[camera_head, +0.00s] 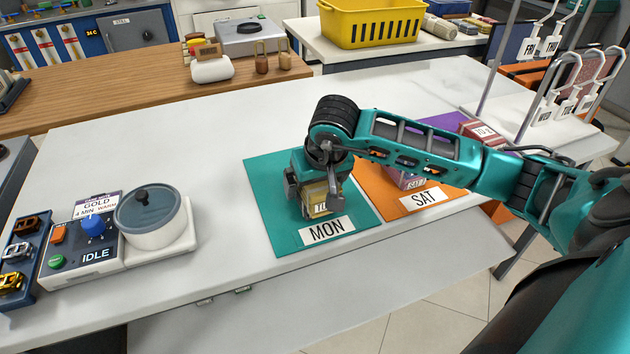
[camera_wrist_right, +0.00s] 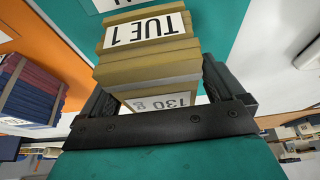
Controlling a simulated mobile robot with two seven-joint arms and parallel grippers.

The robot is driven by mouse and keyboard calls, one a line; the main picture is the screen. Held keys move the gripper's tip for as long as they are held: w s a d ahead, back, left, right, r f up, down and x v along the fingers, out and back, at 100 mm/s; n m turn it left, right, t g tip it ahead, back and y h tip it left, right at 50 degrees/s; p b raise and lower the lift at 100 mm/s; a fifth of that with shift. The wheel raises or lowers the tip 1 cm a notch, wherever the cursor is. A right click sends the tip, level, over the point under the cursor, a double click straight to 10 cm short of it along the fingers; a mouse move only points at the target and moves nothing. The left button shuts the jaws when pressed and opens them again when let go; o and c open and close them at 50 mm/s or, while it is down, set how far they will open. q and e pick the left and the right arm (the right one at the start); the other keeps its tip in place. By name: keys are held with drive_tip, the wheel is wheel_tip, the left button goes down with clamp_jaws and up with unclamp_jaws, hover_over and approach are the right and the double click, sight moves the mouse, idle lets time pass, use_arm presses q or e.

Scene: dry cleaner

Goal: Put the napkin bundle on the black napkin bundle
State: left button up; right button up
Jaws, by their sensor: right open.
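A tan napkin bundle (camera_head: 319,206) with a "TUE 1" label lies on the teal "MON" mat (camera_head: 268,190). It also shows in the right wrist view (camera_wrist_right: 150,50), with a "130 g" label on its near face. My right gripper (camera_head: 315,198) is over the mat; in the right wrist view its open jaws (camera_wrist_right: 158,92) stand on either side of the bundle. Contact with its sides cannot be told. No bundle that is clearly black shows. My left gripper is not in view.
The orange "SAT" mat (camera_head: 407,207) holds a purple bundle (camera_head: 407,182), partly behind my right arm. A red bundle (camera_head: 478,131) lies on the purple mat (camera_head: 445,121). A white warmer with a lidded pot (camera_head: 150,222) stands at left. The table's left middle is clear.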

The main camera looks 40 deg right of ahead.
drive_tip(key=shift+r, duration=0.25)
drive_tip(key=p+v, duration=0.1)
drive_tip(key=v, duration=1)
drive_tip(key=shift+s+r, duration=0.15)
drive_tip(key=shift+r, duration=0.25)
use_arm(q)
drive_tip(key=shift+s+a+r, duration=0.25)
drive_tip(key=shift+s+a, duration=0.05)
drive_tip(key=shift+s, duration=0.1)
use_arm(e)
drive_tip(key=shift+s, duration=0.1)
